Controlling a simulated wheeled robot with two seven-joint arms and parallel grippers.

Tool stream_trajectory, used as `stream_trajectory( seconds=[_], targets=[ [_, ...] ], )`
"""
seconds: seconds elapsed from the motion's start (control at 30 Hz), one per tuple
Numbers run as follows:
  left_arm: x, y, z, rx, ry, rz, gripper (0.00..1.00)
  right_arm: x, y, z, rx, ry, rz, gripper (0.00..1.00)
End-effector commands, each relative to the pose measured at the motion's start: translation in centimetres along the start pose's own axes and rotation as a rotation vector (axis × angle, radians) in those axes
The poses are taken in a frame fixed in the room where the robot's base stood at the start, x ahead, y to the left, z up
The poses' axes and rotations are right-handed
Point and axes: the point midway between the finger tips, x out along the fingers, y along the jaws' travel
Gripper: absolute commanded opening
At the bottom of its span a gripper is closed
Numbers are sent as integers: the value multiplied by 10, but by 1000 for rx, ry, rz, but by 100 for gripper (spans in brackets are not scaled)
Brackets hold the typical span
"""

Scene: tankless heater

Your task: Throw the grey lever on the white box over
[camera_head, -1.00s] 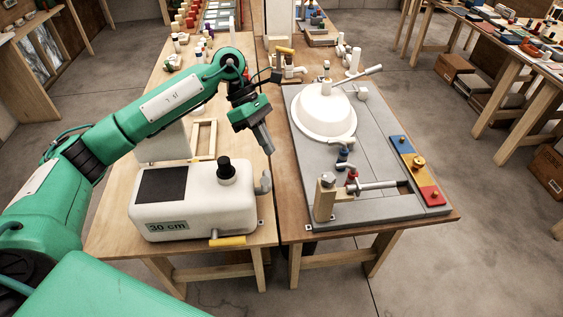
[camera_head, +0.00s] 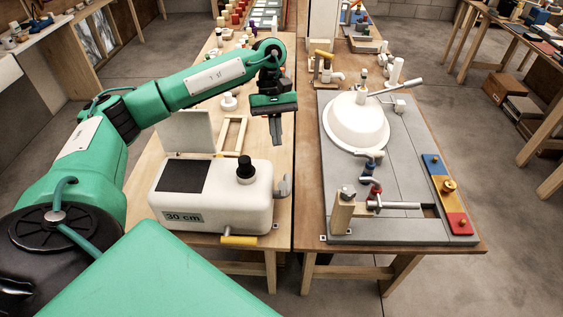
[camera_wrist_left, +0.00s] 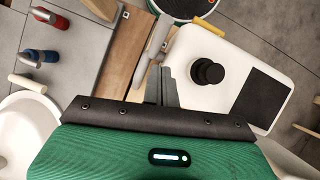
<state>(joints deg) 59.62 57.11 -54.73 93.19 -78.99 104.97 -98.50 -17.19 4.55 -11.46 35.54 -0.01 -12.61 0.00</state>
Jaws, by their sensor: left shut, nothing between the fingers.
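The white box (camera_head: 225,205), marked "30 cm", stands on the left wooden table with a black knob (camera_head: 245,170) and dark panel on top. Its grey lever (camera_head: 283,187) is on the box's right side and points up. In the left wrist view the lever (camera_wrist_left: 150,52) is beside the white box (camera_wrist_left: 225,45). My left gripper (camera_head: 277,142) is shut and empty, pointing down above and behind the lever. In the wrist view its fingertips (camera_wrist_left: 160,72) appear close to the lever's lower end; I cannot tell if they touch. My right gripper is out of view.
A yellow handle (camera_head: 238,241) sticks out at the box's front. A wooden frame (camera_head: 232,134) lies behind the box. Across a narrow gap, the right table holds a grey board (camera_head: 395,180) with a white bowl (camera_head: 357,122) and valves.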

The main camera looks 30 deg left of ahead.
Motion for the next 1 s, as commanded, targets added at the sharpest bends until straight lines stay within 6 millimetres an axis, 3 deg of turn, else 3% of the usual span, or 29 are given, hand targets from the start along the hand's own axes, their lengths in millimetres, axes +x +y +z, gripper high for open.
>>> stream_trajectory(
  seconds=[0.2,0.43,1.0],
  targets=[
    [44,-1,3,0,-3,-3,0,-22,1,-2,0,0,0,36],
    [72,0,15,-1,-2,0,0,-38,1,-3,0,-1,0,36],
    [82,0,16,0,3,2,0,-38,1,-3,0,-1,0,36]
  ],
)
